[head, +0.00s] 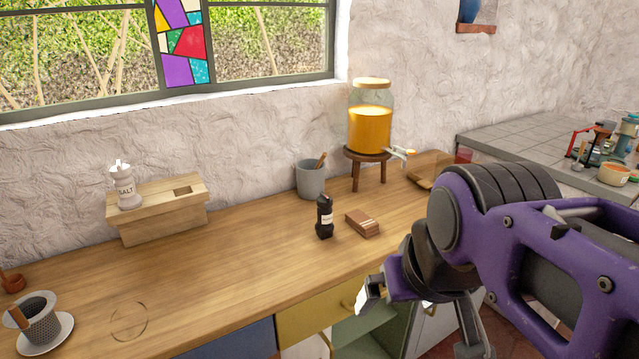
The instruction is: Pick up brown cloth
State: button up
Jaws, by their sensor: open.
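A small brown block-like thing with pale stripes (363,223), which looks like the folded brown cloth, lies flat on the wooden counter (230,265), right of the dark bottle. My gripper (420,316) is at the lower right, in front of the counter's front edge. It is open and nothing shows between its fingers. It is apart from the brown cloth, which lies up and to the left of it in the picture. No part of my arm covers the cloth.
A dark bottle (325,217) stands close left of the cloth. Behind are a grey cup (311,180) and a drink dispenser (370,128) on a stool. A salt shaker (124,188) stands on a wooden riser (165,222). The counter's middle is clear.

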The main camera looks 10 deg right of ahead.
aim_at(367, 228)
jog(key=k+l+z, duration=0.15)
jog(key=u, duration=1.15)
jog(key=i+z, duration=0.1)
jog(key=z, duration=1.05)
jog(key=i+l+u, duration=0.4)
jog(key=l, duration=0.2)
jog(key=i+l+u, duration=0.15)
jog(key=l, duration=0.2)
jog(key=i+l+u, duration=0.2)
jog(key=l, duration=0.15)
jog(key=k+u, duration=0.1)
jog(key=k, duration=0.3)
